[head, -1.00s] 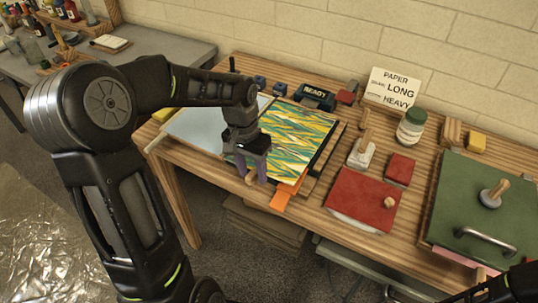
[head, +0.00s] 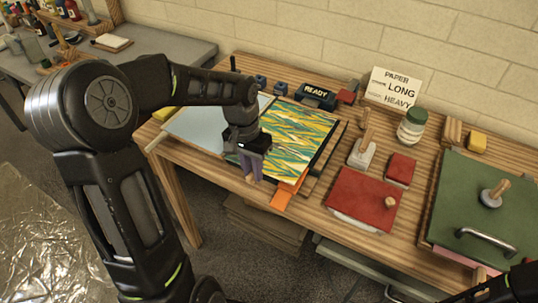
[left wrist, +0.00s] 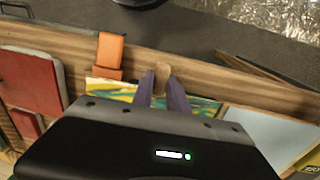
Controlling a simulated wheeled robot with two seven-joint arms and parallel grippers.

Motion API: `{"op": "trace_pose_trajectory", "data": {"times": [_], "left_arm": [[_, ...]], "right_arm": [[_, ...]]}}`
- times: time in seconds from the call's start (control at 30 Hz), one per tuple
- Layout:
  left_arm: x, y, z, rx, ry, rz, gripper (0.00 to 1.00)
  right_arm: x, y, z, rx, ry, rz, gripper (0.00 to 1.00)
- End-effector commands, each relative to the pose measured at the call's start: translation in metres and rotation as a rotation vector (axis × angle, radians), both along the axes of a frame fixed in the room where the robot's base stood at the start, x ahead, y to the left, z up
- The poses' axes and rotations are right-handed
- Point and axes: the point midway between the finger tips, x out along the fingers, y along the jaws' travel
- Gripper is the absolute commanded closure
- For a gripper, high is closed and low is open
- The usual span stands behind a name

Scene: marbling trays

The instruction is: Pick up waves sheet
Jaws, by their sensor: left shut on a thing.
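The waves sheet (head: 293,130), patterned in yellow, green and white zigzags, lies on the table's left half. It also shows in the left wrist view (left wrist: 112,90), partly hidden by my gripper. My left gripper (head: 251,172) points down at the sheet's front edge. My right gripper is out of view; only a dark part of my right arm shows at the lower right.
An orange tab (head: 281,199) sticks out just right of my left gripper. A pale blue tray (head: 196,122) lies to the left.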

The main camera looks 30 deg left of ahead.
Motion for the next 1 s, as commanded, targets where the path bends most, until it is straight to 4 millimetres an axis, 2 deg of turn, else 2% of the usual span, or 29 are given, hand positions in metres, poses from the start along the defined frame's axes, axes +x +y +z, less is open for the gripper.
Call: {"op": "trace_pose_trajectory", "data": {"times": [0.27,0.47,0.73,0.83,1.0], "left_arm": [[0.001,0.000,0.005,0.001,-0.003,0.000,1.00],[0.001,0.001,0.033,0.002,-0.006,0.002,1.00],[0.001,0.000,0.084,0.001,-0.004,-0.001,1.00],[0.001,0.000,0.095,0.000,-0.002,0.000,1.00],[0.000,0.000,0.101,0.000,0.000,0.000,1.00]], "right_arm": [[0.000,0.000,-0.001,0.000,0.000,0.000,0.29],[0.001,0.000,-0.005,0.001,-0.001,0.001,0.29],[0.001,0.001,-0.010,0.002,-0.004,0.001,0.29],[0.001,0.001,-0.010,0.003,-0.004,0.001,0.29],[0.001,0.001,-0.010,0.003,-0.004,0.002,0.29]]}}
